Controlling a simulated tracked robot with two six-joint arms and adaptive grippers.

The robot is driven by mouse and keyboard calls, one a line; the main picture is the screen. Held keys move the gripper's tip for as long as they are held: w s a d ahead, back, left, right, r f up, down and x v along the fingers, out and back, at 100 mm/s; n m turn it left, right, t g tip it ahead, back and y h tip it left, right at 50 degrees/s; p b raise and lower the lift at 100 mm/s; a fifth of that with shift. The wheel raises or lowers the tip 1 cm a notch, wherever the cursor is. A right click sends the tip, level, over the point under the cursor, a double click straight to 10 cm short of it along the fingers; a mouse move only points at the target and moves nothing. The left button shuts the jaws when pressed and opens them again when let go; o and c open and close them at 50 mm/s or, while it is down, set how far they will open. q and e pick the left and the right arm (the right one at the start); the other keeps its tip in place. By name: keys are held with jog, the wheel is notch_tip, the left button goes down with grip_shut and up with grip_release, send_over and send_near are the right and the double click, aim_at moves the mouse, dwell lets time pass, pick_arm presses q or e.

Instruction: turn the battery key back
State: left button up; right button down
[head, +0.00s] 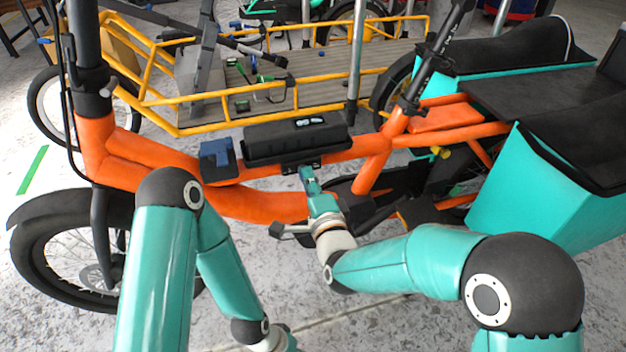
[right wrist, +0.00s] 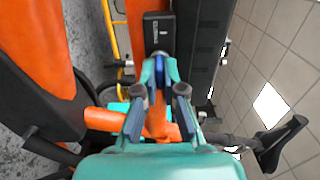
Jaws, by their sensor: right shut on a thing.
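The orange cargo bike (head: 250,204) carries a long black battery (head: 296,139) on its frame tube. My right gripper (head: 307,173) reaches up to the lock just below the battery. In the right wrist view, my right gripper (right wrist: 159,72) is shut on the blue head of the battery key (right wrist: 159,66), which is partly hidden between the fingertips. The key is at the end of the black lock housing (right wrist: 157,33). The exact angle of the key is hard to tell. My left arm is at the lower left of the head view, with its gripper out of the picture.
A dark blue block (head: 217,158) sits on the frame left of the battery. A crank pedal (head: 287,231) is close beside my right wrist. Teal bags (head: 540,190) hang at the bike's right end. A yellow-railed cargo bike (head: 185,128) stands behind.

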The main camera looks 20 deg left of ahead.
jog(key=shift+a, duration=0.1)
jog(key=n, duration=0.4)
jog(key=shift+a+f+n, duration=0.1)
jog(key=shift+f+n, duration=0.05)
jog(key=shift+n, duration=0.25)
jog(key=n, duration=0.4)
jog(key=shift+s+n, duration=0.1)
jog(key=shift+n, duration=0.2)
jog(key=n, duration=0.4)
jog(key=shift+f, duration=0.15)
jog(key=shift+f+n, duration=0.1)
jog(key=shift+n, duration=2.1)
jog(key=c, duration=1.4)
grip_release()
jog(key=shift+o, duration=0.6)
jog(key=shift+r, duration=0.2)
